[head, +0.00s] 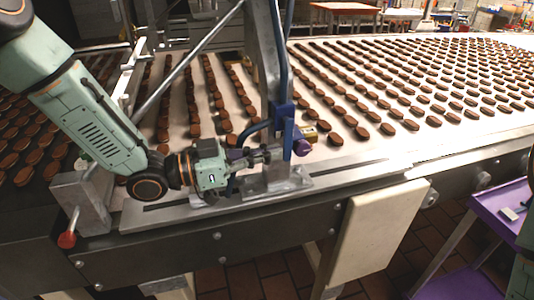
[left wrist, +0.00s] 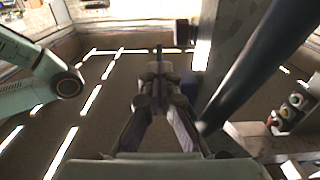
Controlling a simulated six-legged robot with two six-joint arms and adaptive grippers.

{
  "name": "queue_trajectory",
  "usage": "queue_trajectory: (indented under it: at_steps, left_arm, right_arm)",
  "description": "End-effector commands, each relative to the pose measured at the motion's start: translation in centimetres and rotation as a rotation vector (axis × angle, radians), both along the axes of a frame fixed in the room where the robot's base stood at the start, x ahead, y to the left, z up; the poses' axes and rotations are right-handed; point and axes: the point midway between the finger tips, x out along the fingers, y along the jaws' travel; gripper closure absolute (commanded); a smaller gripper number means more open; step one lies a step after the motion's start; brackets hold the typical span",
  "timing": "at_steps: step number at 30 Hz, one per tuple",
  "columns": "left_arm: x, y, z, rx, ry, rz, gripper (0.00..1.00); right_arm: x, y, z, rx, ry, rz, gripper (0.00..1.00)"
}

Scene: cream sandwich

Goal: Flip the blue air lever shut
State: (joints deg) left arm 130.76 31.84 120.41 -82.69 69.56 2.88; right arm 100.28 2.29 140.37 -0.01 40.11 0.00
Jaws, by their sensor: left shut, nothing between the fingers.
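The blue air lever seems to be the blue upright piece (head: 288,138) on the metal post at the conveyor's near edge in the head view. A blue block (head: 283,111) sits just above it, and a purple knob-like part (head: 302,147) is beside it. My left gripper (head: 268,155) is shut and empty, close to the left of the lever; I cannot tell whether it touches. In the left wrist view its closed fingers (left wrist: 157,80) point ahead, with a dark blue part (left wrist: 191,88) just right of them. My right gripper is out of view.
The metal post (head: 266,60) and blue hose stand over the conveyor (head: 350,70) with rows of brown sandwiches. A red-knobbed handle (head: 67,239) is at lower left. A purple cart (head: 500,215) stands at right. In the left wrist view a thick dark tube (left wrist: 260,60) crosses at right.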

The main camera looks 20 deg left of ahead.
Motion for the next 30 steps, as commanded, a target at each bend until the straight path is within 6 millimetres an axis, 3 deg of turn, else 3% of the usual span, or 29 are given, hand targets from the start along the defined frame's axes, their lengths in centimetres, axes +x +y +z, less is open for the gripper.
queue_trajectory:
  at_steps: [20, 30]
  left_arm:
    - [0.3, -0.5, -0.6, -0.075, -0.052, -0.001, 1.00]
    - [0.6, -1.0, -1.3, -0.170, -0.116, -0.002, 1.00]
  right_arm:
    - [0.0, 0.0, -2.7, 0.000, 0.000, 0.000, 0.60]
    - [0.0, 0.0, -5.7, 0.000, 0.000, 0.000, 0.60]
